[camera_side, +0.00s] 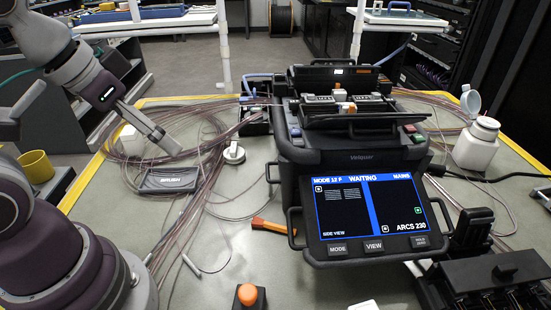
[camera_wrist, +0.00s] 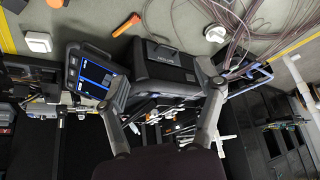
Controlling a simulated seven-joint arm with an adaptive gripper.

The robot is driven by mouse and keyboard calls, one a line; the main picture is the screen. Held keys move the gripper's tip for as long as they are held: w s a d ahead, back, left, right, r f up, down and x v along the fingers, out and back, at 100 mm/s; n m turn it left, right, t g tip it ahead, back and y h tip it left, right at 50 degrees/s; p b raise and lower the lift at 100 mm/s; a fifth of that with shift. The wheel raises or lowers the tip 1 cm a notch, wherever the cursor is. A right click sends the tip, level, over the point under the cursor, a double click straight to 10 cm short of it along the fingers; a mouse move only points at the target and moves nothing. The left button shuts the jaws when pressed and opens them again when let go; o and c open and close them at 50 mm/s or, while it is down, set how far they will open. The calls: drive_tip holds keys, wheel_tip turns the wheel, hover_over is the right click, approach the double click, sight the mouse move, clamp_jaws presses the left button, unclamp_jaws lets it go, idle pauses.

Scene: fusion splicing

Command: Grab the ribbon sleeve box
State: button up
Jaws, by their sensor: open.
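My gripper (camera_side: 170,146) hangs over the left part of the table in the side view, above the dark case. In the wrist view its two fingers stand wide apart and it is empty (camera_wrist: 160,97). No label I can read names the ribbon sleeve box. A small white box (camera_side: 132,141) sits among the cables just left of my gripper, partly hidden. A flat dark case (camera_side: 168,181) with white lettering lies below the fingers. I cannot tell which is the sleeve box. Neither is seen clearly between the fingers in the wrist view.
The fusion splicer (camera_side: 350,145), with its lit screen (camera_side: 368,208), fills the middle and also shows in the wrist view (camera_wrist: 165,62). Loose fibre cables (camera_side: 205,125) cover the left. A white bottle (camera_side: 476,145) stands right. The front middle has bare mat near an orange button (camera_side: 247,294).

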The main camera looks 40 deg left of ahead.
drive_tip(key=n+g+y, duration=0.3)
drive_tip(key=n, duration=0.7)
approach(129, 130)
drive_tip(key=s+f, duration=0.1)
drive_tip(key=x, duration=0.6)
drive_tip(key=w+x, duration=0.1)
drive_tip(key=x, duration=0.3)
drive_tip(key=shift+a, duration=0.1)
drive_tip(key=shift+r+y, duration=0.1)
drive_tip(key=shift+y, duration=0.2)
clamp_jaws()
